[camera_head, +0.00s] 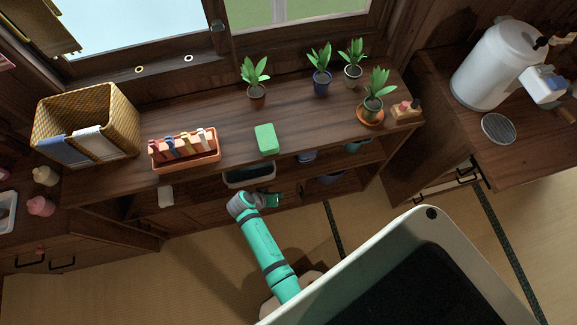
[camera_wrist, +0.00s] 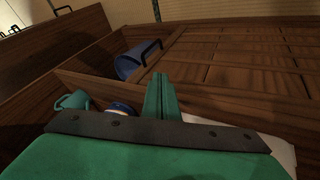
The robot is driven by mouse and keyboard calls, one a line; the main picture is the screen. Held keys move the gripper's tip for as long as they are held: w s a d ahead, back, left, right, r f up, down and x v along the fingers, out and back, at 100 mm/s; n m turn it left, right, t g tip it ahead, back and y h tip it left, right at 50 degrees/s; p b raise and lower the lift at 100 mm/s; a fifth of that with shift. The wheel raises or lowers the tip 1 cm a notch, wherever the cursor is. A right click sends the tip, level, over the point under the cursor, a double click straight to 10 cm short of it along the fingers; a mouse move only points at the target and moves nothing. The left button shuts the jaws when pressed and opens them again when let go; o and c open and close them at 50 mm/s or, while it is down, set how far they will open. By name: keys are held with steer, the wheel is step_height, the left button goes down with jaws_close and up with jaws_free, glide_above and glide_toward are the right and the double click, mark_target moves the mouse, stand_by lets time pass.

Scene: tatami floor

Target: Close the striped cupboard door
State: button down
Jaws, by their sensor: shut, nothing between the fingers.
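A brown slatted wooden panel (camera_wrist: 235,52), which looks like the striped cupboard door, fills the upper right of the wrist view. A dark bar handle (camera_wrist: 150,50) shows at its left end. The shelf space beside it is uncovered, with a blue bin (camera_wrist: 128,64) visible inside. My gripper (camera_wrist: 160,97) is shut and empty, its fingers appearing just below the panel; I cannot tell whether they touch it. In the head view my gripper (camera_head: 271,200) is low at the front of the shelf unit (camera_head: 205,110). I cannot make out the door clearly there.
The unit's top holds a wicker basket (camera_head: 125,110), an orange tray (camera_head: 155,163), a green block (camera_head: 266,138) and several potted plants. A teal pot (camera_wrist: 75,100) sits inside the shelf. Tatami floor (camera_head: 190,280) is open in front. A side counter (camera_head: 520,160) stands right.

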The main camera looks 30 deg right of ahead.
steer(key=s+d+f, duration=0.1)
steer(key=d+f, duration=0.7)
steer(key=shift+s+d+f, duration=0.2)
steer(key=shift+d+f, duration=0.1)
steer(key=shift+f, duration=0.05)
